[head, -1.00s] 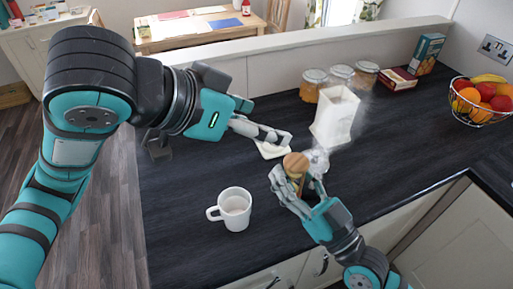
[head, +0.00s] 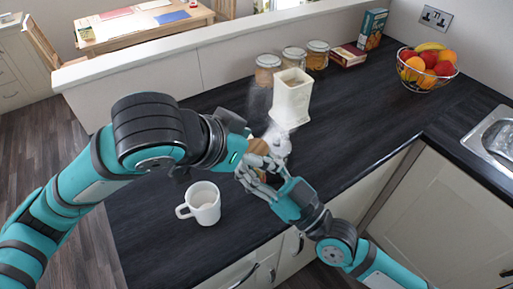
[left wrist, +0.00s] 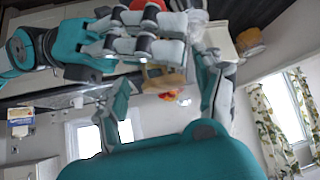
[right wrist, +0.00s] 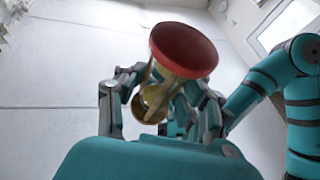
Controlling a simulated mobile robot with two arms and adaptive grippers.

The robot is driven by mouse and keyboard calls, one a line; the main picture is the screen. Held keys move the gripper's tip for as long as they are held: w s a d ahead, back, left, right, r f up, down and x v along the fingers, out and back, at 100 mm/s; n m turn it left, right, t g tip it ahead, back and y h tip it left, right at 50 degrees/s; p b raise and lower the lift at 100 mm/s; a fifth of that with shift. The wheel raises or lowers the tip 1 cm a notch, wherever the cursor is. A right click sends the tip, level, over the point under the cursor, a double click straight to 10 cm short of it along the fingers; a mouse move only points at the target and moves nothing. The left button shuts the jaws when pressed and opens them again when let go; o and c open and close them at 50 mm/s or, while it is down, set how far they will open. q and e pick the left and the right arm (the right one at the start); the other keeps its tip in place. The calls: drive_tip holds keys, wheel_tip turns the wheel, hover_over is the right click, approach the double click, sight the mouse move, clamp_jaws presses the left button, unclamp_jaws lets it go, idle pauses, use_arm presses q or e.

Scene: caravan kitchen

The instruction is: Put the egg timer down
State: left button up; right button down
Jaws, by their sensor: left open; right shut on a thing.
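The egg timer (head: 258,147) is an hourglass with a wood-coloured cap at one end. Its red end cap (right wrist: 185,50) and glass bulb show in the right wrist view. My right gripper (head: 262,168) is shut around its middle and holds it over the counter, tilted. My left gripper (left wrist: 165,95) is open, its fingers spread on either side of the timer's wooden end in the left wrist view. In the head view my left and right grippers overlap, so contact between the left fingers and the timer cannot be told.
A white mug (head: 203,204) stands on the dark counter (head: 330,150) near its front. A tall cream canister (head: 291,100) stands just behind the grippers. Several jars (head: 294,58) line the back, and a fruit bowl (head: 426,70) is at the right. The counter right of the canister is clear.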

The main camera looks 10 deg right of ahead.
use_arm(q)
drive_tip(key=shift+w+d+f, duration=0.15)
drive_tip(key=shift+d+f, duration=0.1)
drive_tip(key=shift+c, duration=0.3)
drive_tip(key=c, duration=1.2)
drive_tip(key=o, duration=1.3)
drive_tip(key=shift+c, duration=0.2)
drive_tip(key=shift+a+r, duration=0.1)
